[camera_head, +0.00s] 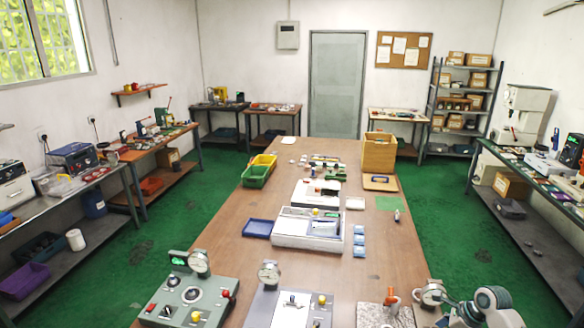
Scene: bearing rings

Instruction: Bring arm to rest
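Part of my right arm (490,306) shows at the bottom right, as pale grey links with a dark teal joint ring. It is close to the right front corner of the long brown table (225,228). I cannot make out gripper fingers on it. My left arm and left gripper are out of view.
A green-grey gauge box (190,297), a grey gauge fixture (290,308) and a stone plate (385,315) stand along the table's front. A white device (308,228), blue tray (257,228), green bin (255,177) and wooden box (379,152) are farther back. Side benches line both walls.

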